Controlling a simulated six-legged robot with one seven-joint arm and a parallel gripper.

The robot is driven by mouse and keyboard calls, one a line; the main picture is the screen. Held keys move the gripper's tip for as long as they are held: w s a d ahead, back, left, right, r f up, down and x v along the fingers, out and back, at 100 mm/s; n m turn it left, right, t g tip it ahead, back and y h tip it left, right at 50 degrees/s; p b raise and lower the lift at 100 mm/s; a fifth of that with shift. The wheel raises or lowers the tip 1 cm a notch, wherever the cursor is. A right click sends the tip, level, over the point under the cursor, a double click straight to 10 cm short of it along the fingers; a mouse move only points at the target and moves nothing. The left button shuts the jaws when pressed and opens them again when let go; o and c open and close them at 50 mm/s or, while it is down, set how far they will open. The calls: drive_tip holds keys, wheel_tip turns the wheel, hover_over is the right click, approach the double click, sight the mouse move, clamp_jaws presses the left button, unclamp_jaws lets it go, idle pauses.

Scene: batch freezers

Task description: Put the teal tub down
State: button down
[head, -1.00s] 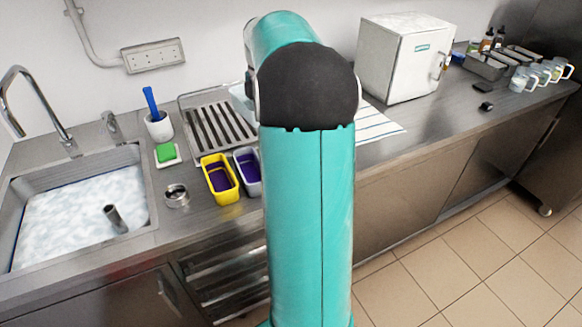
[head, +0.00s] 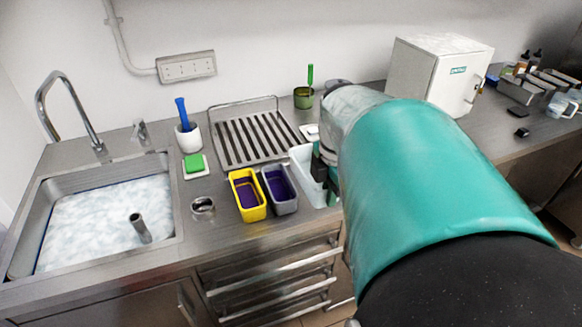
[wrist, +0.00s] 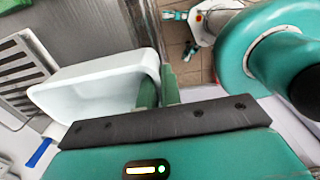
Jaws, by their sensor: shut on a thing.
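The task's tub looks very pale, almost white with a faint teal tint. In the head view the tub (head: 303,172) is at the right of the grey tub, near the counter's front edge, partly hidden by my arm. In the wrist view the tub (wrist: 85,98) is empty and its inside shows. My gripper (wrist: 158,92) is shut on the tub's end wall with its green fingers; it also shows partly in the head view (head: 325,168). I cannot tell whether the tub's base touches the counter.
A grey tub (head: 281,203) and a yellow tub (head: 262,209), purple inside, stand left of the held tub. A drying rack (head: 221,154) is behind them. A steel ring-like item (head: 203,212) and the sink (head: 170,240) are further left. A green pot (head: 303,104) stands behind.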

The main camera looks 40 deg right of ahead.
drive_tip(key=w+d+f, duration=0.1)
drive_tip(key=w, duration=0.1)
drive_tip(key=w+d+f, duration=0.3)
drive_tip(key=w, duration=0.1)
drive_tip(key=shift+d+f, duration=0.25)
drive_tip(key=shift+d, duration=0.15)
drive_tip(key=w+d+f, duration=0.2)
drive_tip(key=f, duration=0.1)
drive_tip(key=w+f, duration=0.1)
drive_tip(key=f, duration=0.1)
drive_tip(key=shift+w+d, duration=0.15)
drive_tip(key=shift+d, duration=0.25)
drive_tip(key=shift+w+d+f, duration=0.2)
drive_tip(key=shift+w+f, duration=0.05)
drive_tip(key=shift+f, duration=0.1)
drive_tip(key=shift+w+d+f, duration=0.1)
drive_tip(key=shift+f, duration=1.55)
drive_tip(key=shift+f, duration=0.1)
drive_tip(key=c, duration=1.6)
unclamp_jaws()
